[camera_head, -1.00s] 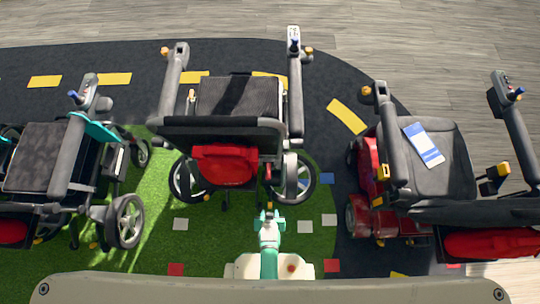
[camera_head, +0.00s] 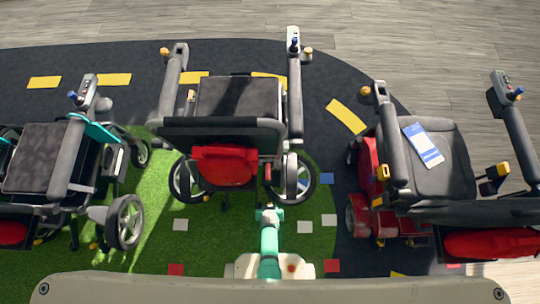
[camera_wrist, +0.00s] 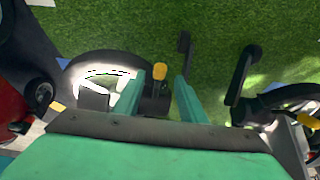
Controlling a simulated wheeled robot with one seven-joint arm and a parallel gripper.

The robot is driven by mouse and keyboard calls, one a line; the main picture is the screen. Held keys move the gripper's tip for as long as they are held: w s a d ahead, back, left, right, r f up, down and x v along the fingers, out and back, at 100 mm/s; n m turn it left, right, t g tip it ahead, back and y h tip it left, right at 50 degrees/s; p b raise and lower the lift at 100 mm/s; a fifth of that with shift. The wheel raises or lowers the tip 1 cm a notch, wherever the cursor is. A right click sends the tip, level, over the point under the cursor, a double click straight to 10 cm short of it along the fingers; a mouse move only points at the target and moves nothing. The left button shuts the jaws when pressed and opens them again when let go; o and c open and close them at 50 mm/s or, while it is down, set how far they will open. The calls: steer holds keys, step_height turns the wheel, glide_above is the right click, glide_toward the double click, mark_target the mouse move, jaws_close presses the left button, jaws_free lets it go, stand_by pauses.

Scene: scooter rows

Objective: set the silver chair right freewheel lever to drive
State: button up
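The middle chair (camera_head: 238,100), with a dark seat and grey wheel hubs, stands with its back towards me; I take it as the silver chair. My gripper (camera_head: 268,208) is low behind its right rear wheel (camera_head: 298,182). In the wrist view my gripper (camera_wrist: 160,88) has its two teal fingers apart. A yellow-tipped lever (camera_wrist: 159,72) stands between or just beyond the fingertips, nearer the left finger. I cannot tell whether a finger touches it. The rear wheel (camera_wrist: 95,72) is left of the lever in that view. The lever's position setting is unclear.
A chair with teal trim (camera_head: 95,130) stands at left, and a red scooter-like chair (camera_head: 430,160) at right. A red bag (camera_head: 224,165) hangs on the middle chair's back. Dark bars (camera_wrist: 236,75) stand right of my fingers. Green floor (camera_head: 200,250) lies open behind the chair.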

steer(key=shift+x, duration=1.75)
steer(key=shift+w, duration=0.1)
jaws_close()
